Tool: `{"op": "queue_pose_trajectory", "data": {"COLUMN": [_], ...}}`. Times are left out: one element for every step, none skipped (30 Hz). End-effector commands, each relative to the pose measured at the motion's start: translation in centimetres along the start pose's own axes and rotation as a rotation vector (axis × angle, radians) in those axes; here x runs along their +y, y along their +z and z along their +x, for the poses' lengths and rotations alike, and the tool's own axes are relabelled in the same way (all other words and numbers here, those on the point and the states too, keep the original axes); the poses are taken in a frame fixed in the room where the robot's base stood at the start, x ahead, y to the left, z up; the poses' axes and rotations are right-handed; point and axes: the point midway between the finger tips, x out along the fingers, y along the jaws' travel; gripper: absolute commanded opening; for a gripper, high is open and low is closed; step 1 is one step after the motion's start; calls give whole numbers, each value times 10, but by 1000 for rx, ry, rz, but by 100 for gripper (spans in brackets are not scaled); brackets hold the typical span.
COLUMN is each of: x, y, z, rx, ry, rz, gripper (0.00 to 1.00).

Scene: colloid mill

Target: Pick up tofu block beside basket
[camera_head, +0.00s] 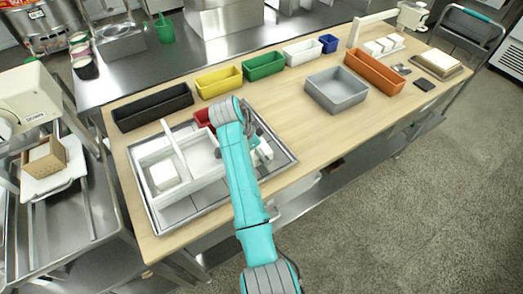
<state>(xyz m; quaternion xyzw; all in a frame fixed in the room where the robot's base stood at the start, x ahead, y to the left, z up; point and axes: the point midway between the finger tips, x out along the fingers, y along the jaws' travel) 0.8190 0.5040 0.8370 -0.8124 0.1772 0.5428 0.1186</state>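A white basket (200,182) with an upright handle stands in a shallow metal tray (150,213) on the left part of the wooden table. A white tofu block (163,175) sits inside its left compartment. Another white block (265,150), likely the tofu block beside the basket, shows just right of my arm over the tray's right part, partly hidden. My gripper (258,132) is mostly hidden behind my teal arm near this block. I cannot tell whether its fingers touch the block, or whether they are open or shut.
A red bin (203,117) is close behind the basket. Black (152,107), yellow (219,82), green (264,66), white (302,51) and blue (328,43) bins line the back. A grey bin (337,90) and orange bin (375,72) stand right. Table between tray and grey bin is clear.

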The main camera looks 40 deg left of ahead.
Motion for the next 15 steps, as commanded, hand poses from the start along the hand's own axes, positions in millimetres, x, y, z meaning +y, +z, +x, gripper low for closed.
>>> {"op": "queue_pose_trajectory", "data": {"x": [0, 0, 0, 0, 0, 0, 0, 0, 0, 0, 0, 0, 0, 0, 0], "y": [0, 0, 0, 0, 0, 0, 0, 0, -1, -1, -1, -1, -1, -1, -1], "z": [0, 0, 0, 0, 0, 0, 0, 0, 0, 0, 0, 0, 0, 0, -1], "rx": [0, 0, 0, 0, 0, 0, 0, 0, 0, 0, 0, 0, 0, 0, 0], "ry": [0, 0, 0, 0, 0, 0, 0, 0, 0, 0, 0, 0, 0, 0, 0], "rz": [0, 0, 0, 0, 0, 0, 0, 0, 0, 0, 0, 0, 0, 0, 0], "gripper": [82, 75, 65, 57, 53, 53, 53, 53, 53, 53, 53, 53, 53, 53, 53]}}
